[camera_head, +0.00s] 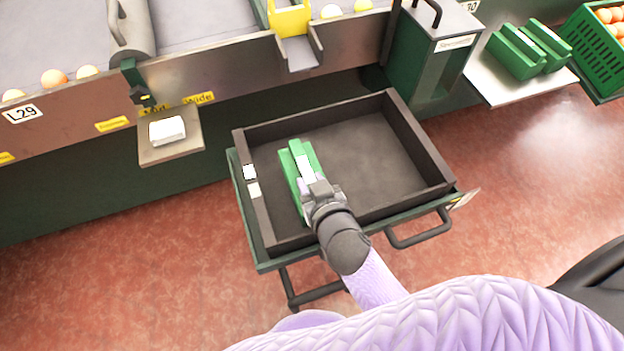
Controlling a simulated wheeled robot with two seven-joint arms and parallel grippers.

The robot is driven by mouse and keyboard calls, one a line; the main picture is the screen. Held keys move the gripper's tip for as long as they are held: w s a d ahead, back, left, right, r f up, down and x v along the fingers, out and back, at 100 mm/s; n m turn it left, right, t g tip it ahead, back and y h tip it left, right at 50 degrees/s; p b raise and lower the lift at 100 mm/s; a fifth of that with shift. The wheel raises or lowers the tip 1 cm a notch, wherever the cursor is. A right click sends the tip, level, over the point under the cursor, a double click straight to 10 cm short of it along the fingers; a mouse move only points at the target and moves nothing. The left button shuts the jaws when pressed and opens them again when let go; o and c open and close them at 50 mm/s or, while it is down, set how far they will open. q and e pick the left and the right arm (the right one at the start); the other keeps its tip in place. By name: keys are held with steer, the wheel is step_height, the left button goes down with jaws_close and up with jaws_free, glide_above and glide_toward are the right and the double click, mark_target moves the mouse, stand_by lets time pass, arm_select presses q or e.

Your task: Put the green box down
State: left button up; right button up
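The green box (288,174) is at the left side of a dark open tray (420,133) on a green cart. It is long and narrow, with a pale strip on top. My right gripper (311,185) is over the near end of the box, its fingers at the pale strip. The fingertips are partly hidden by the gripper body, so I cannot tell whether they grip the box. The box appears low inside the tray; whether it touches the floor is unclear. My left gripper is not in view.
The rest of the tray is empty. A conveyor with a yellow chute (290,20) runs behind the tray. A small platform (172,148) juts out left.

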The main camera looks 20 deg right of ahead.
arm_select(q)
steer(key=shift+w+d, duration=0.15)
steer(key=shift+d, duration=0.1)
arm_select(e)
steer(key=o, duration=0.5)
steer(key=shift+c, duration=0.2)
steer(key=shift+s+r+p, duration=0.15)
steer(key=shift+r+p, duration=0.25)
steer(key=shift+r, duration=0.1)
steer(key=shift+s+r+p, duration=0.15)
steer(key=shift+r+p, duration=0.25)
steer(key=shift+r, duration=0.1)
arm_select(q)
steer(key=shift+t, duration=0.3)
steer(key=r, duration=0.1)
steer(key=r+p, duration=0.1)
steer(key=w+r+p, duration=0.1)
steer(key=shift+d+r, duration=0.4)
arm_select(e)
steer(key=v, duration=1.1)
steer(key=shift+s, duration=0.15)
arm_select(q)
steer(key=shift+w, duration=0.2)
arm_select(e)
steer(key=shift+d+f, duration=0.1)
